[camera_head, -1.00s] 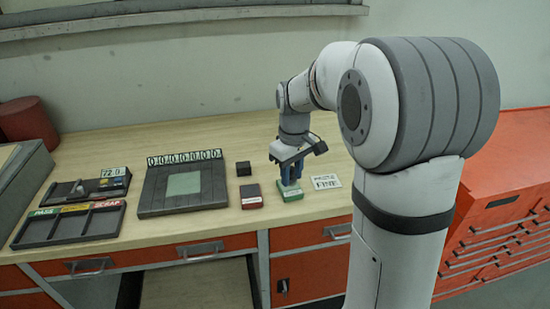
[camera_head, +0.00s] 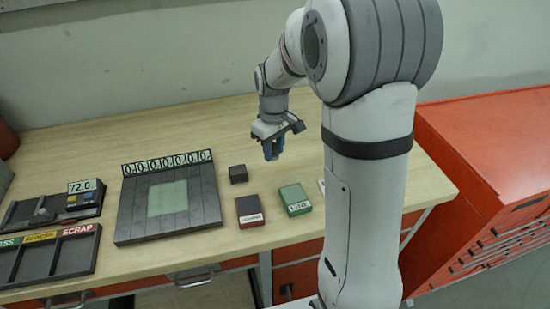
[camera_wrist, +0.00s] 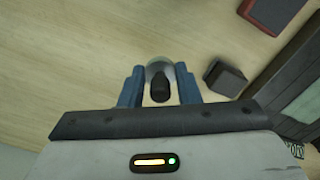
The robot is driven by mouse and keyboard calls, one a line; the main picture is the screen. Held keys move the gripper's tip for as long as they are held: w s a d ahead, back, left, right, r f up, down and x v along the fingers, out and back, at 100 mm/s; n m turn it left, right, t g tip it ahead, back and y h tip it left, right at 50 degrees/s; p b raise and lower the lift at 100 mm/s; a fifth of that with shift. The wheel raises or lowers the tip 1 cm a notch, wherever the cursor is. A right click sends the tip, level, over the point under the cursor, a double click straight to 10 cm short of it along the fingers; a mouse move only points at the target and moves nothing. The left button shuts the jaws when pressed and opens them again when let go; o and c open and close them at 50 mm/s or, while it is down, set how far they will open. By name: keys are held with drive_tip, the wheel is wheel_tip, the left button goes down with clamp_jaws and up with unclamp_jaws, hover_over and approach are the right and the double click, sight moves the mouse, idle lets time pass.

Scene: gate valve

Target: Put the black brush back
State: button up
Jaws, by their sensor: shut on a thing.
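My gripper (camera_head: 273,154) is above the wooden bench, behind the red and green blocks. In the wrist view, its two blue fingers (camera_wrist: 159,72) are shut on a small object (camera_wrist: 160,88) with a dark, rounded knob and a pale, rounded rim. I cannot tell whether this is the black brush; its lower part is hidden. In the head view, the fingers hide it. A small black block (camera_head: 238,173) stands on the bench left of my gripper and also shows in the wrist view (camera_wrist: 226,79).
A dark red block (camera_head: 249,210) and a green block (camera_head: 294,199) lie near the front edge. A dark panel with number dials (camera_head: 205,200) is to the left, then a sorting tray (camera_head: 75,253). Bare bench (camera_head: 190,115) lies behind; an orange cabinet (camera_head: 480,150) stands right.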

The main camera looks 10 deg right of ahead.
sight(275, 154)
drive_tip(key=shift+d+f, duration=0.2)
drive_tip(key=shift+f, duration=2.1)
drive_tip(key=shift+s, duration=0.1)
drive_tip(key=shift+f, duration=0.2)
drive_tip(key=o, duration=0.9)
drive_tip(key=shift+o, duration=0.2)
drive_tip(key=shift+r, duration=0.1)
wheel_tip(275, 154, up, 12)
drive_tip(key=shift+r, duration=0.1)
drive_tip(key=s+r+m+t, duration=0.1)
drive_tip(key=s+m+t, duration=0.2)
drive_tip(key=s, duration=1.8)
drive_tip(key=shift+r+m, duration=0.15)
drive_tip(key=shift+m, duration=1.35)
